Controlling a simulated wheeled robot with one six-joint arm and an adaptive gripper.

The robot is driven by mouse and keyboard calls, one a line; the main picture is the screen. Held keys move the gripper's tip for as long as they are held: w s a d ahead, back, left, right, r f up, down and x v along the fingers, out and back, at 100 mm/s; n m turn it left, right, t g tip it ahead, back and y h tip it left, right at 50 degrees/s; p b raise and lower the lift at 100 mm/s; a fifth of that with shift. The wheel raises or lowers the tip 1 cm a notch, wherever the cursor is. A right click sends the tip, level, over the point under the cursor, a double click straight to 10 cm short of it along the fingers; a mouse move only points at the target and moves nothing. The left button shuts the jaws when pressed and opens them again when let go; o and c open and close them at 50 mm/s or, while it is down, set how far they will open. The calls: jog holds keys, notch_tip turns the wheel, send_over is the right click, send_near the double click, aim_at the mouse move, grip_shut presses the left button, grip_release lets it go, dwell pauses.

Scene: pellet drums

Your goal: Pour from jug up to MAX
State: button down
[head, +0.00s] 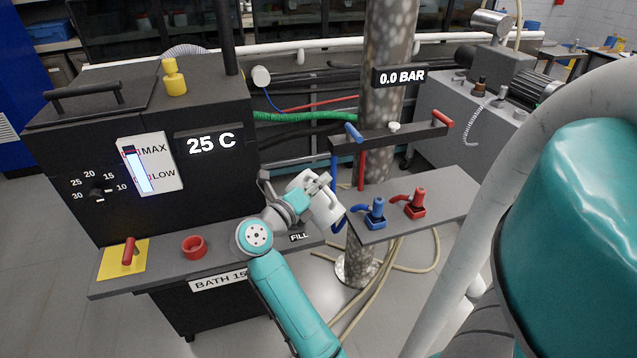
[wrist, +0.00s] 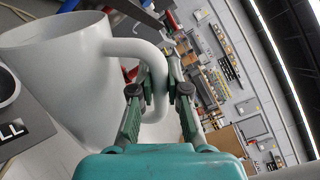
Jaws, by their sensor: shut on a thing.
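My gripper (head: 318,184) is shut on the handle (wrist: 158,75) of a pale grey-white jug (head: 326,208). The wrist view shows the jug's wide body (wrist: 65,85) left of the fingers, and the jug appears tilted; its contents are hidden. The jug is beside the FILL label (head: 299,237) at the bench's right end. A round collar (wrist: 8,86) by that label shows partly at the wrist view's left edge. The sight gauge (head: 138,172) on the black bath unit (head: 80,215) has MAX and LOW marks and a pale blue strip; its exact level is too small to read.
A red ring (head: 194,246) and a red handle on a yellow plate (head: 122,259) are on the bench's left. Blue (head: 375,210) and red (head: 415,203) valves stand on the right-hand shelf, close to the jug. A speckled column (head: 384,130) rises behind.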

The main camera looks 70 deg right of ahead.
aim_at(325, 204)
jog(key=shift+s+a+m, duration=0.15)
jog(key=shift+s+m, duration=0.5)
jog(key=shift+m, duration=0.45)
jog(key=shift+s+a+f+m, duration=0.1)
jog(key=shift+s+f+m, duration=0.1)
jog(key=shift+m, duration=0.4)
jog(key=shift+s+a+f+m, duration=0.1)
jog(key=shift+s+f+m, duration=0.1)
jog(key=shift+m, duration=0.4)
jog(key=m, duration=0.1)
jog(key=f+m, duration=0.1)
jog(key=shift+s+f+m, duration=0.15)
jog(key=shift+f+m, duration=0.1)
jog(key=shift+m, duration=0.05)
jog(key=shift+f+m, duration=0.8)
jog(key=shift+m, duration=0.2)
jog(key=shift+w+d+f+m, duration=0.1)
jog(key=shift+w+f+m, duration=0.15)
jog(key=shift+f+m, duration=0.35)
jog(key=shift+w+d+f+m, duration=0.1)
jog(key=shift+w+f+m, duration=0.15)
jog(key=shift+f+m, duration=0.35)
